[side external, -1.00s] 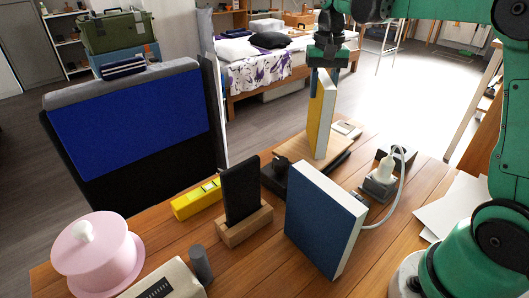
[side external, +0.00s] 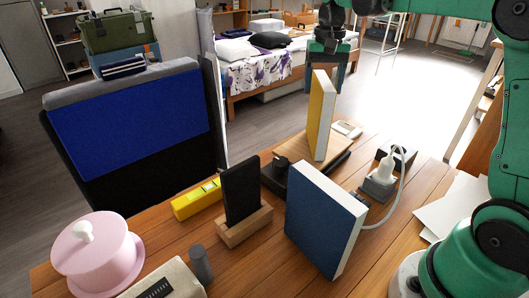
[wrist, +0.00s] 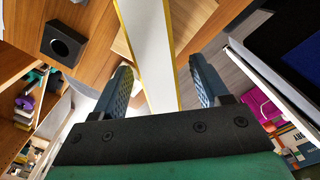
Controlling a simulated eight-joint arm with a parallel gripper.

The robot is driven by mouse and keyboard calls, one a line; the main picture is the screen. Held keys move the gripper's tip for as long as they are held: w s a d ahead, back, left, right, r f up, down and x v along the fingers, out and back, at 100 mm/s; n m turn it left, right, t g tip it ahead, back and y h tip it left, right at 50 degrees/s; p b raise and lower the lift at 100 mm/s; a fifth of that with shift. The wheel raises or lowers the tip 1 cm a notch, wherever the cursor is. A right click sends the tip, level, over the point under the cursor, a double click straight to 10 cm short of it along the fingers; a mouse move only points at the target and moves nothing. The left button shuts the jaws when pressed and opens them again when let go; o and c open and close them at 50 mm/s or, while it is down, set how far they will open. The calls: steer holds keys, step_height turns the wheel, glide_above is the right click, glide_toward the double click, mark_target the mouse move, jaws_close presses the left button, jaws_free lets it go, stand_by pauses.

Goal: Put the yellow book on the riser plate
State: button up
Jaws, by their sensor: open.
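The yellow book (side external: 320,115) stands upright on the wooden riser plate (side external: 338,158), with its yellow cover and white page edge showing. In the wrist view the book (wrist: 150,45) runs from the top edge down between my two fingers, and part of the plate (wrist: 197,17) shows beside it. My gripper (side external: 326,72) is open, above and slightly behind the top of the book in the side view. In the wrist view my gripper's fingers (wrist: 165,88) are spread, with a gap on each side of the book.
A blue book (side external: 322,220) stands in front of the plate. A phone on a wooden stand (side external: 243,228), a yellow level (side external: 197,199) and a pink pot (side external: 97,258) are to the left. A charger with a white cable (side external: 381,183) is to the right.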

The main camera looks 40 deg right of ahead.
step_height(320, 180, up, 11)
steer(key=s+a+f+n+t, duration=0.3)
steer(key=s+a+f+n, duration=0.1)
steer(key=s+a+f, duration=0.1)
steer(key=s+a+f+n+t, duration=0.4)
steer(key=a+f, duration=0.3)
steer(key=f, duration=0.3)
steer(key=shift+s, duration=0.6)
stand_by(0.6)
